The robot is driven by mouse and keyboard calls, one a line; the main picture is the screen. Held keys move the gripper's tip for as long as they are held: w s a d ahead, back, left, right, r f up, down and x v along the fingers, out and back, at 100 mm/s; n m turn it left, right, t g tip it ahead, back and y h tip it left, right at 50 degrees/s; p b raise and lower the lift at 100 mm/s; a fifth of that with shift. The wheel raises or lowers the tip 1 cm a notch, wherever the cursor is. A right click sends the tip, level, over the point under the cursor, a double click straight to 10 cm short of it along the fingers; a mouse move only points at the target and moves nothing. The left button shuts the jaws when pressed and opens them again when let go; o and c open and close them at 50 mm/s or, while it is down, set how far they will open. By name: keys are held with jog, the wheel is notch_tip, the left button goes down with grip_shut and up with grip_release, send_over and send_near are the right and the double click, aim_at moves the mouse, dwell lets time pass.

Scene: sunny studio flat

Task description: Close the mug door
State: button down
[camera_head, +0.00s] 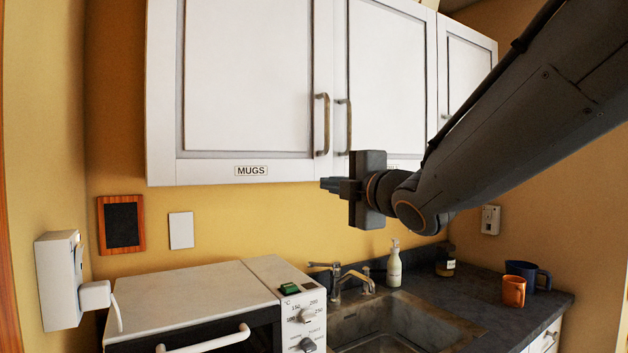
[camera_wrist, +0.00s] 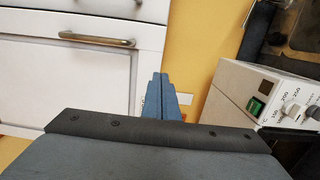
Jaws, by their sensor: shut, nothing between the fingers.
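The mug door (camera_head: 250,80) is a white panel cabinet door with a MUGS label (camera_head: 251,170) low on it and an upright bronze handle (camera_head: 322,125) near its right edge. It looks flush with the cabinet front, with no visible gap. My gripper (camera_head: 324,185) is shut and empty, just below the door's lower right corner in the head view. In the wrist view my fingers (camera_wrist: 161,80) lie together in front of the yellow wall, beside the door's bottom edge. The door (camera_wrist: 60,80) and its handle (camera_wrist: 97,40) show at left there. Contact with the door cannot be told.
A neighbouring cabinet door (camera_head: 390,75) is right of the mug door. A white oven (camera_head: 190,300) stands below at left. A sink (camera_head: 395,320), soap bottle (camera_head: 394,265), orange mug (camera_head: 513,291) and blue mug (camera_head: 527,270) are on the right. Open air lies before the doors.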

jog(key=p+x, duration=0.3)
jog(key=x, duration=0.6)
jog(key=shift+d, duration=0.1)
